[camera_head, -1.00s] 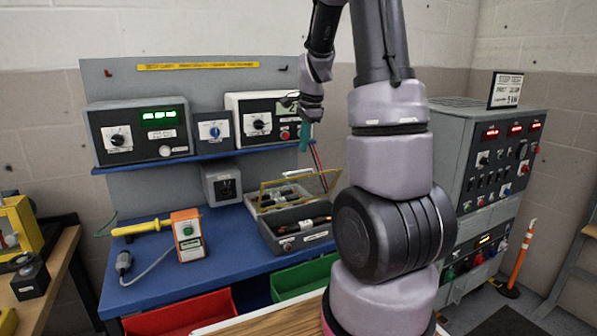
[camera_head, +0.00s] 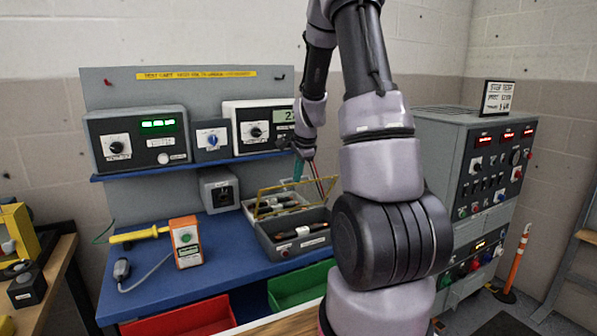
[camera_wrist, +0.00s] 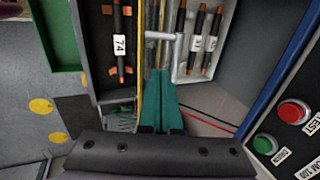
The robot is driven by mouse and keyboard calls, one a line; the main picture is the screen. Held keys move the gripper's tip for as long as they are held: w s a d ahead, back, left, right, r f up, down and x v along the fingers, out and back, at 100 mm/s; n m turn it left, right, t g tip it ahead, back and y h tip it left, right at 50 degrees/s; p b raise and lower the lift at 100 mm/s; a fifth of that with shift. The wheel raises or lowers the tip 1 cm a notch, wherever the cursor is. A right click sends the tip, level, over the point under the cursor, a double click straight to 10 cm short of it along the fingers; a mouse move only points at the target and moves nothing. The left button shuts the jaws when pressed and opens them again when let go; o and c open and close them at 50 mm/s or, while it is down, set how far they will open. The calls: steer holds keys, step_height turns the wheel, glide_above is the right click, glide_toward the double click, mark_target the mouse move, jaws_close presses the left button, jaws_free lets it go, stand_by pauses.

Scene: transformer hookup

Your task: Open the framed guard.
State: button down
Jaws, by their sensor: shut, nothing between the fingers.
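The framed guard (camera_head: 285,187) is a clear panel in a thin yellow frame, standing tilted up over the grey box (camera_head: 318,254) on the blue bench. In the wrist view, its yellow edges (camera_wrist: 140,62) run nearly edge-on beside a grey bar handle (camera_wrist: 163,36). My gripper (camera_head: 298,176) has teal fingers, shut and empty, pointing down at the guard. In the wrist view, the fingertips (camera_wrist: 160,74) are close to the handle and frame; whether they touch is unclear. Dark fuse-like rods (camera_wrist: 121,40) lie in the box's compartments.
A shelf with meters (camera_head: 137,137) stands behind the bench, close to my gripper. A red bin (camera_head: 180,320) and a green bin (camera_head: 300,287) sit below the front edge. A grey cabinet (camera_head: 465,185) stands right.

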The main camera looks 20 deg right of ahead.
steer(key=w, duration=0.7)
steer(key=shift+r, duration=0.45)
steer(key=shift+a, duration=0.1)
